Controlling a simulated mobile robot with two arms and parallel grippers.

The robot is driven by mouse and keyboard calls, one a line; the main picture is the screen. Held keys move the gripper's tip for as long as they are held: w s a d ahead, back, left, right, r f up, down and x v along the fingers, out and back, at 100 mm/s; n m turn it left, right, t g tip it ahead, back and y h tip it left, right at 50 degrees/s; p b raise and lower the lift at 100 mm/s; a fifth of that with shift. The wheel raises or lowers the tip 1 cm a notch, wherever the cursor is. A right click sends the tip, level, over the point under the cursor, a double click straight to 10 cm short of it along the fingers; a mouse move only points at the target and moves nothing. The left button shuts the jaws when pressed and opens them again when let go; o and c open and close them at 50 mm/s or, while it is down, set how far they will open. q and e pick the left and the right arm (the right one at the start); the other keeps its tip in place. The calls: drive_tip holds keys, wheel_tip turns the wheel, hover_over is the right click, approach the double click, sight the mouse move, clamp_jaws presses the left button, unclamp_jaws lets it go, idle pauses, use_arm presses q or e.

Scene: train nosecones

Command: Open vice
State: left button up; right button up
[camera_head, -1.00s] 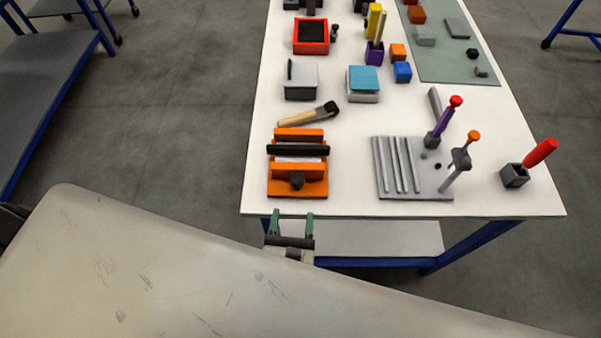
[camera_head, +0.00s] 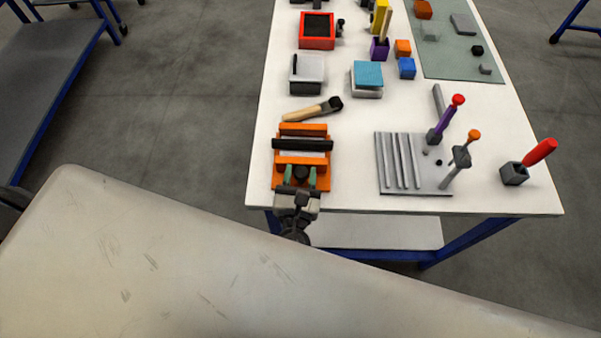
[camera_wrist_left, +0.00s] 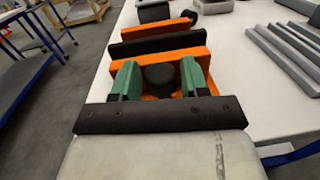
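The orange vice (camera_head: 302,158) stands at the near left corner of the white table. It has dark jaw bars, and a black round knob (camera_head: 302,172) faces me at its front. In the left wrist view the vice (camera_wrist_left: 200,58) fills the middle, with the knob (camera_wrist_left: 160,80) in front. My left gripper (camera_head: 301,176) has green fingers, one on each side of the knob. In the left wrist view its fingers (camera_wrist_left: 160,78) are apart, with the knob between them and small gaps seeming to show. My right gripper is not in view.
A wooden-handled tool (camera_head: 312,110) lies behind the vice. A grey grooved plate (camera_head: 412,185) with upright tools is to its right. A grey-black box (camera_head: 306,74) and a blue-topped box (camera_head: 367,75) stand farther back. The white table (camera_head: 352,190) is bare between vice and plate.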

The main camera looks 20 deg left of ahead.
use_arm(q)
drive_tip(key=c, duration=0.6)
drive_tip(key=shift+o, duration=0.2)
drive_tip(key=n+y, duration=0.2)
drive_tip(key=shift+d+g+y, duration=0.15)
drive_tip(key=shift+g+y, duration=0.15)
drive_tip(key=shift+g, duration=0.1)
drive_tip(key=shift+n+g+y, duration=0.3)
drive_tip(key=shift+n+y, duration=0.1)
drive_tip(key=shift+y, duration=0.3)
drive_tip(key=o, duration=0.9)
drive_tip(key=b+v, duration=0.2)
drive_tip(key=v, duration=0.8)
drive_tip(key=shift+s+d, duration=0.2)
drive_tip(key=shift+s, duration=0.1)
